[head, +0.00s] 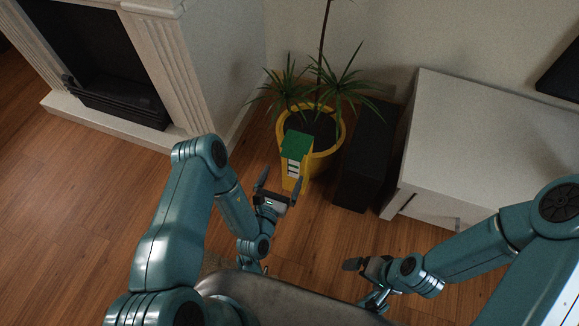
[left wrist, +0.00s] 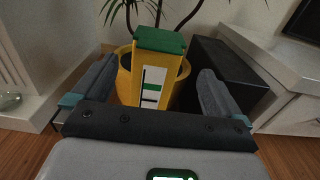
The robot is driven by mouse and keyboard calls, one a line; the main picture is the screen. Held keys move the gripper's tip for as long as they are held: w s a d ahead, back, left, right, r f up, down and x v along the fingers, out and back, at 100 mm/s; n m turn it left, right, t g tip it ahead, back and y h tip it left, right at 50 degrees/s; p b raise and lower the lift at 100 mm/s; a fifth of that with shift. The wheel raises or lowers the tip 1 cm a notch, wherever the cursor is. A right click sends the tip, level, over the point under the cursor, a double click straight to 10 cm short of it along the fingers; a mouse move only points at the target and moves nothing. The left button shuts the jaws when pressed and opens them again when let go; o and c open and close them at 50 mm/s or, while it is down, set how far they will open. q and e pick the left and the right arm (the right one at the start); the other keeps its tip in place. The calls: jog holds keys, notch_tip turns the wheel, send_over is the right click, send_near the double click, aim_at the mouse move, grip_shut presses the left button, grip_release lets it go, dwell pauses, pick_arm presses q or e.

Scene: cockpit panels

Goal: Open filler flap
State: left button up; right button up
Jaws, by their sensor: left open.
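A yellow post-like box with a green top (head: 296,143) and a white front panel with black marks (head: 293,168) stands in front of the plant pot. The left wrist view shows its green top (left wrist: 160,40) and white panel (left wrist: 153,87) straight ahead, between my fingers in the picture. I cannot make out a separate flap edge; the green top looks closed down. My left gripper (head: 279,185) is open and empty, just in front of the box and apart from it. My right gripper (head: 362,276) is low at the right, away from the box; its jaws are unclear.
A yellow pot (head: 326,160) with a spiky plant stands right behind the box. A black speaker-like block (head: 364,160) and a white cabinet (head: 480,140) are to the right. A white fireplace (head: 165,60) is at the left. Wooden floor (head: 70,190) is clear at the left.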

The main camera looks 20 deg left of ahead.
aim_at(289, 158)
pick_arm(q)
jog(key=w+b, duration=0.1)
jog(key=w, duration=0.6)
jog(key=shift+r+b, duration=0.15)
jog(key=shift+b, duration=0.15)
jog(key=shift+d, duration=0.1)
jog(key=c, duration=1.5)
pick_arm(e)
jog(key=shift+w+d+f, duration=0.1)
jog(key=shift+w+f, duration=0.05)
jog(key=shift+f, duration=0.25)
jog(key=shift+w+d+f, duration=0.1)
jog(key=shift+f, duration=0.3)
jog(key=shift+d, duration=0.1)
pick_arm(q)
jog(key=shift+r, duration=0.1)
pick_arm(e)
jog(key=shift+d+r, duration=0.15)
jog(key=shift+d, duration=0.35)
